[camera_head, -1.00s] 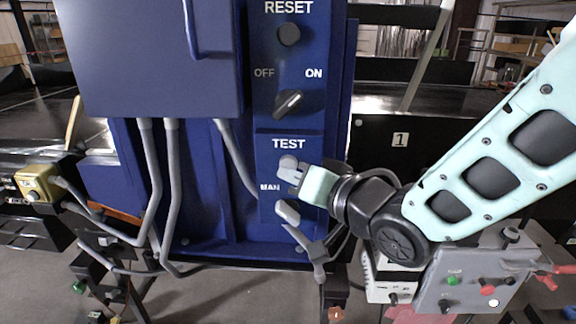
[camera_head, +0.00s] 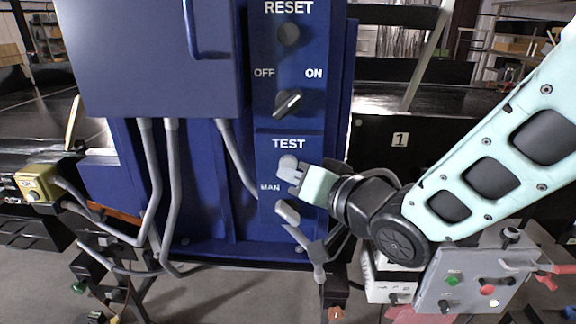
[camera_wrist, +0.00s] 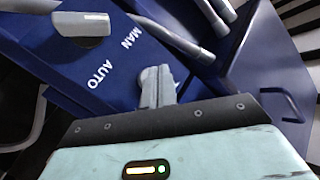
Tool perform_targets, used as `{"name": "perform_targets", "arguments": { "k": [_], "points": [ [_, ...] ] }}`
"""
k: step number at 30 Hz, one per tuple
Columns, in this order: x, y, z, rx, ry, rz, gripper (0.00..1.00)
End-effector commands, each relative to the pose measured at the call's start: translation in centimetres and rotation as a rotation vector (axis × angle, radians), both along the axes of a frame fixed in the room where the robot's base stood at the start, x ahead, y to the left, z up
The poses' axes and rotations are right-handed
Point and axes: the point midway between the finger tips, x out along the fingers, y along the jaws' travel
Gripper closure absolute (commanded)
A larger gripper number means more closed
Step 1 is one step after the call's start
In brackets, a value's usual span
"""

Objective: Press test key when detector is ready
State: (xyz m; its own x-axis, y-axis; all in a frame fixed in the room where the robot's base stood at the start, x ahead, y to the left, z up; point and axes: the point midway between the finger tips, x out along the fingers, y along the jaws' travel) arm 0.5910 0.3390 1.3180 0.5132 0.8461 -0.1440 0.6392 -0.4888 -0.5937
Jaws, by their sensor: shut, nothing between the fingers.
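The blue control panel (camera_head: 265,225) faces me, with a TEST label (camera_head: 289,144) on it. My gripper (camera_head: 288,167) is shut and empty, its pale grey fingertips just below that label. The test key is hidden or merges with the fingertips, so I cannot tell whether they touch it. In the wrist view my gripper (camera_wrist: 157,82) points at the blue panel beside the MAN and AUTO labels. A grey selector (camera_head: 287,212) sits below the fingers; it also shows at the top left of the wrist view (camera_wrist: 82,22). No readiness sign can be made out.
Above are the OFF/ON switch (camera_head: 288,104) and the dark RESET button (camera_head: 288,34). A blue cabinet (camera_head: 130,60) with grey conduits (camera_head: 155,185) stands left. A grey control box (camera_head: 465,285) with coloured buttons is below my arm. A yellow box (camera_head: 38,181) is far left.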

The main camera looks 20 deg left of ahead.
Motion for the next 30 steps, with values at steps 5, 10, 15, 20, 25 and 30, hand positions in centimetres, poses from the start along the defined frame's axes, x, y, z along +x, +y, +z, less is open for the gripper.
{"name": "perform_targets", "arguments": {
  "k": [5, 10, 15, 20, 25, 30],
  "points": [
    [0.00, 0.00, 0.00, 0.000, 0.000, 0.000, 1.00],
    [0.00, 0.00, 0.00, 0.000, 0.000, 0.000, 1.00],
    [0.00, 0.00, 0.00, 0.000, 0.000, 0.000, 1.00],
    [0.25, 0.04, -0.04, 0.001, 0.000, -0.001, 1.00],
    [0.77, 0.16, -0.08, -0.001, 0.000, -0.001, 1.00],
    [0.81, 0.20, 0.00, -0.001, 0.000, 0.001, 1.00]
  ]
}}
